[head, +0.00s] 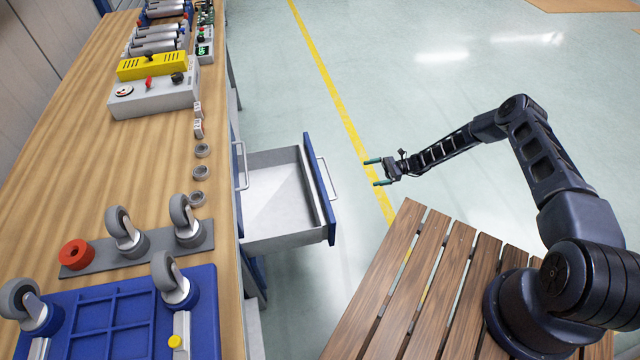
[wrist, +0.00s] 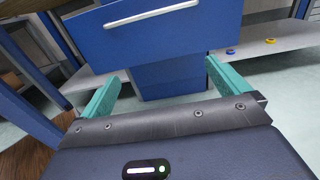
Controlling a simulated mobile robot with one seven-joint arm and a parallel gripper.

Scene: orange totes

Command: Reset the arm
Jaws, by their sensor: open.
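My gripper (head: 376,172) is open and empty, with its two green fingers apart. In the head view it hangs over the floor, to the right of the open drawer (head: 284,235) and clear of it. My arm (head: 535,150) reaches from its base at the lower right up and then left to the gripper. In the wrist view the two green fingers of my gripper (wrist: 160,88) point towards the blue drawer front (wrist: 170,35) with its silver handle. Nothing is between the fingers.
A wooden workbench (head: 130,170) fills the left, with casters, a red ring (head: 75,254), a blue tray (head: 120,320) and grey and yellow boxes. The drawer sticks out from it and looks empty. A slatted wooden surface (head: 440,290) lies under my arm's base. The floor beyond is clear.

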